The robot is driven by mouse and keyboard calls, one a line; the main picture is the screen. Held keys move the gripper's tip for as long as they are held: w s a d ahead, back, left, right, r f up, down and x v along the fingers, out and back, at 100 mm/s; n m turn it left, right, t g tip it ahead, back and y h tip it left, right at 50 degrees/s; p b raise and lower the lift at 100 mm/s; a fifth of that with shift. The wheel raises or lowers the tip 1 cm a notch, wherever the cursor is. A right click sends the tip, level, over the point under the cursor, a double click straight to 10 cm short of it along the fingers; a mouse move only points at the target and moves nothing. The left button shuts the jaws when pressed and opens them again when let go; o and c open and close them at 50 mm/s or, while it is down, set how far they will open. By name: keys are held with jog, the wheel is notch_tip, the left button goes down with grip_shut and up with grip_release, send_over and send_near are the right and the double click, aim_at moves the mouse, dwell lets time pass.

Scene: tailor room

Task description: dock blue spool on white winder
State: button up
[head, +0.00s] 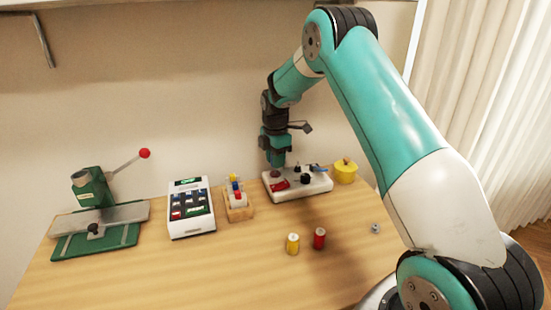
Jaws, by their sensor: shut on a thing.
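The white winder (313,187) is a low box at the back right of the table. It has a red label on its front left and a black knob on top. A small blue piece (318,168) shows at its back right; I cannot tell whether it is the blue spool or a winder part. My gripper (276,164) points down over the winder's left end, close above a dark reddish round part. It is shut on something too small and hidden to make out.
A yellow round pot (345,172) stands right of the winder. A wooden block (239,213) with coloured pieces stands left of it, then a white keypad device (190,208) and a green press (95,228). A yellow spool (293,243) and a red spool (319,238) stand in front.

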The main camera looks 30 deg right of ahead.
jog(key=shift+r, duration=0.15)
dwell(0.3)
jog(key=shift+r+p, duration=0.65)
jog(key=shift+p, duration=0.1)
dwell(0.4)
dwell(0.4)
jog(key=o, duration=0.6)
